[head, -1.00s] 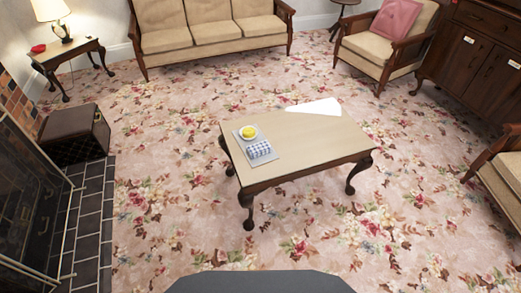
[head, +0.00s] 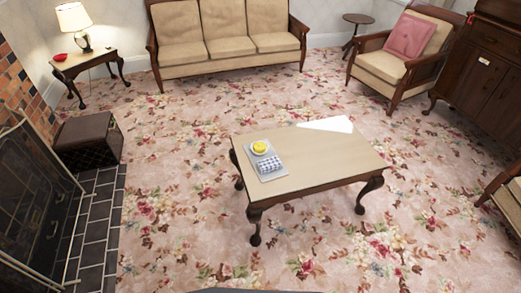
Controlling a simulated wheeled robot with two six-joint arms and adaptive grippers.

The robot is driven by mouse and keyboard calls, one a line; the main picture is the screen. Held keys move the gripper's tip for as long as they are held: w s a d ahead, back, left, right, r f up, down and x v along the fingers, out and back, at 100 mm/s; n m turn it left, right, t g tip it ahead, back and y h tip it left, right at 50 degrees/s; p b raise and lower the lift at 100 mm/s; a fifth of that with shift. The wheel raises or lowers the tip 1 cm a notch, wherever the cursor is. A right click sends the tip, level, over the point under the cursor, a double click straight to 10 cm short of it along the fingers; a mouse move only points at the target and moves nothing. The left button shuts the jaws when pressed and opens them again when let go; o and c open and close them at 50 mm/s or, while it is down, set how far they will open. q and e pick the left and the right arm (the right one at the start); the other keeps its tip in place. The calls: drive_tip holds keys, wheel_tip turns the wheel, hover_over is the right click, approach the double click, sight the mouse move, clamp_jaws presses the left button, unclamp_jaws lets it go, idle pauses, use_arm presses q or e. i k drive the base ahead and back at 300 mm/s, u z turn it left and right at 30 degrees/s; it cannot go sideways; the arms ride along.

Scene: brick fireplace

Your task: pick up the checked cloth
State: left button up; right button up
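The checked cloth (head: 269,165), folded and blue-grey and white, lies on a light grey tray or mat (head: 270,177) at the left end of the wooden coffee table (head: 325,165). Just behind the cloth on the same tray is a yellow round thing (head: 260,147) on a white plate. Neither of my grippers shows in the head view.
Floral carpet is open around the coffee table. A brick fireplace with a dark tiled hearth (head: 98,215) and a brown box (head: 88,140) stand at left. A sofa (head: 230,35) is behind, an armchair (head: 395,60) and dark cabinet (head: 480,75) at right.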

sight(272, 164)
drive_tip(key=u, duration=0.55)
drive_tip(key=i, duration=1.55)
drive_tip(key=z, duration=0.2)
